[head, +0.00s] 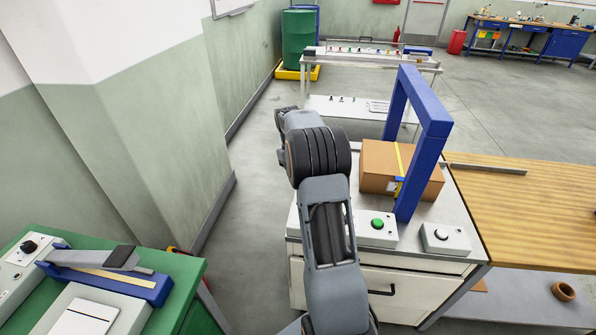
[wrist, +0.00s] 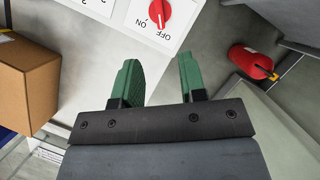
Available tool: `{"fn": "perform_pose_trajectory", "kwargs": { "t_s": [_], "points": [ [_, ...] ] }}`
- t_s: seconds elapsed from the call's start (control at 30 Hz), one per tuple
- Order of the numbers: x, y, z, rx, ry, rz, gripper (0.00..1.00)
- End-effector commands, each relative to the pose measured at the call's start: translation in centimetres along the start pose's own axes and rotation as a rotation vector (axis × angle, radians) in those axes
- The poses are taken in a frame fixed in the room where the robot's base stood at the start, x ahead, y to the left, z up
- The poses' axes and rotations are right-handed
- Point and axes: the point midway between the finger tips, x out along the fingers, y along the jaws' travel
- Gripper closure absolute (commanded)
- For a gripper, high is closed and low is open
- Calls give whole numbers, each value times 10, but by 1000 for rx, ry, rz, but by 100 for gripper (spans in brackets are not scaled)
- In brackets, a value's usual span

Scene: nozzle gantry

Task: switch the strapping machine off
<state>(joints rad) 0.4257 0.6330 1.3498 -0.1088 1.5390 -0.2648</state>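The strapping machine has a blue arch (head: 428,115) over a white and grey cabinet (head: 385,290). A cardboard box (head: 375,160) with a yellow strap stands under the arch; it also shows at the left of the wrist view (wrist: 25,85). In the wrist view a red rotary knob (wrist: 157,14) sits on a white panel marked ON and OFF, at the top edge. Which mark it points to I cannot tell. My gripper (wrist: 160,78) is open and empty, its green fingers apart, short of the knob in the picture. In the head view my arm hides the gripper and knob.
A wooden table (head: 530,205) adjoins at right, a green bench (head: 185,275) at left. A red extinguisher (wrist: 250,62) shows at right in the wrist view.

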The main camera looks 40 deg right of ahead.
Motion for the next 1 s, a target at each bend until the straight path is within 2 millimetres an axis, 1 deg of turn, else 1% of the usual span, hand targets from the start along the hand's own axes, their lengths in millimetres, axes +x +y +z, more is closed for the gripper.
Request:
{"fn": "perform_pose_trajectory", "kwargs": {
  "t_s": [0.1, 0.23, 0.83, 0.9, 0.93, 0.97, 1.0],
  "points": [
    [-11, 0, 0, 0, 1, 0, 62],
    [-16, 0, 0, 0, -1, 0, 62],
    [-17, 0, 0, 4, 0, 0, 62],
    [-17, 1, -4, 21, 23, 5, 62],
    [-16, 1, -7, 31, 38, 7, 62],
    [-10, 0, -9, 40, 45, 6, 62],
    [4, -1, -11, 54, 45, 1, 62]
  ]
}}
